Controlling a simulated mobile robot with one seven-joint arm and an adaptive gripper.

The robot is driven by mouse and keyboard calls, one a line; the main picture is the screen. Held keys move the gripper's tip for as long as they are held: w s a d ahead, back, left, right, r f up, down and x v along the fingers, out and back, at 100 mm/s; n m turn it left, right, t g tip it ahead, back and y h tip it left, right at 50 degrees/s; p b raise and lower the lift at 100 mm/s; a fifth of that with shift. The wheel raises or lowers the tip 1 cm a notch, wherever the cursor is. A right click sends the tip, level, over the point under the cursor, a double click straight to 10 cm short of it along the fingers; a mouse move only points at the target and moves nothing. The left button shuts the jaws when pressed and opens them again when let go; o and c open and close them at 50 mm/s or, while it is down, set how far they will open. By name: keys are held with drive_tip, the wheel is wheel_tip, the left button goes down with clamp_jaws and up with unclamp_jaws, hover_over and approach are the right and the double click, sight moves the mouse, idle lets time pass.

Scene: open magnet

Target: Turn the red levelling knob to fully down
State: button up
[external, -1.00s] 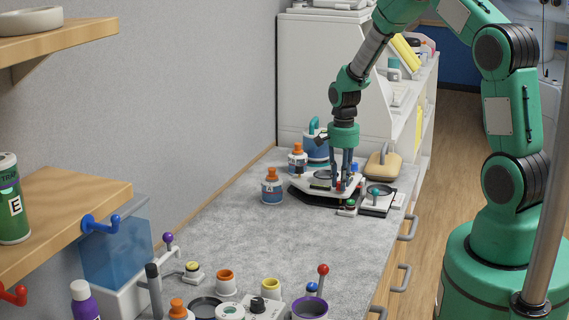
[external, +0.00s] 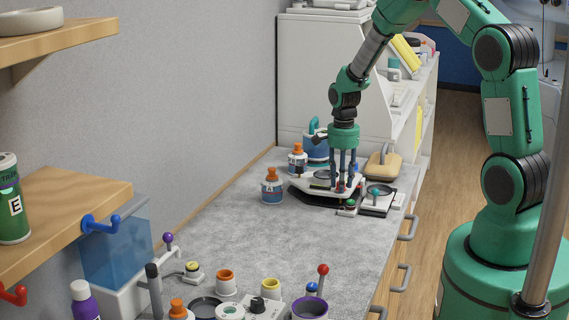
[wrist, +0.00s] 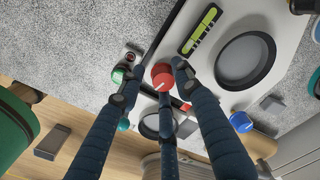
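The red levelling knob (wrist: 162,77) shows in the wrist view, round with a white mark on its top. It sits at the edge of a pale instrument plate (wrist: 285,18). In the external view the knob (external: 340,187) is small and partly hidden by the fingers. My three-fingered gripper (wrist: 159,80) points down with its blue-grey fingers spread around the knob. A gap shows between the left finger and the knob, so the gripper looks open. Whether the other fingers touch the knob is unclear. It also shows in the external view (external: 342,182).
A yellow-green level vial (wrist: 200,30) and a round grey dish (wrist: 245,60) lie on the plate. A blue knob (wrist: 241,122) and a green button (wrist: 118,75) are nearby. An orange-capped bottle (external: 272,187) stands left of the plate. The middle counter (external: 270,235) is clear.

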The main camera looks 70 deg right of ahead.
drive_tip(key=shift+d+r, duration=0.1)
drive_tip(key=shift+r, duration=0.15)
drive_tip(key=shift+w+r, duration=0.1)
drive_tip(key=shift+r, duration=0.5)
wheel_tip(320, 180, up, 10)
drive_tip(key=shift+r, duration=0.2)
idle(0.3)
